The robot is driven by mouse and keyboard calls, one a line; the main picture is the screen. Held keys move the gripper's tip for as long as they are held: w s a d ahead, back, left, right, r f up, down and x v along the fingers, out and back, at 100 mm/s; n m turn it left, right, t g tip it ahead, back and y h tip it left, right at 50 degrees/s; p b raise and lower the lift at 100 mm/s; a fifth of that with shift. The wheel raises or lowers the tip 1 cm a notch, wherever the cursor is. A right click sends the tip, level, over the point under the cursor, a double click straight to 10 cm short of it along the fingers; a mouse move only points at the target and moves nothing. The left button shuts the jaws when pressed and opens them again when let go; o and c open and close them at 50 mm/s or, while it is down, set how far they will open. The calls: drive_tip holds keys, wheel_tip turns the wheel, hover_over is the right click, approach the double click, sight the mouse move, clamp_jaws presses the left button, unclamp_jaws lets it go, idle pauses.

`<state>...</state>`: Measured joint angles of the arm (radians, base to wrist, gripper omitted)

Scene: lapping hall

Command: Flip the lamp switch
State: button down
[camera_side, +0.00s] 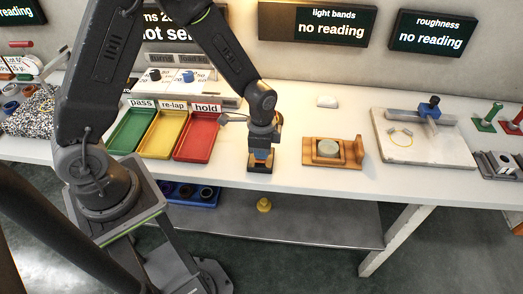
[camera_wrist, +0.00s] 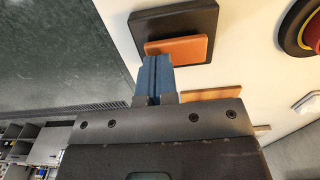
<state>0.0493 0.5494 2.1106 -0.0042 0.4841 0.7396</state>
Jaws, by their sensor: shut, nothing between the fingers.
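The switch shows in the wrist view as an orange rocker (camera_wrist: 187,46) on a black base (camera_wrist: 178,17). In the side view its black base (camera_side: 259,169) lies near the front edge of the white bench, mostly hidden by my gripper. My gripper (camera_side: 261,160) points down over the switch, with its blue fingers together and nothing between them. In the wrist view the fingertips of my gripper (camera_wrist: 155,58) overlap the near edge of the orange rocker. I cannot tell whether they touch it. Which way the rocker is tilted is not clear.
A red tray (camera_side: 197,138) stands left of my gripper, beside yellow and green trays. A wooden holder with a pale disc (camera_side: 328,148) stands to the right. A round red, yellow and black thing (camera_wrist: 309,30) is at upper right in the wrist view. Bench between is clear.

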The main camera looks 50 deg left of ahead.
drive_tip(key=shift+f, duration=0.25)
drive_tip(key=shift+f, duration=0.15)
idle(0.4)
drive_tip(key=shift+w+a+r, duration=0.4)
drive_tip(key=shift+w+a, duration=0.1)
drive_tip(key=shift+r, duration=0.1)
wheel_tip(320, 180, up, 14)
idle(0.6)
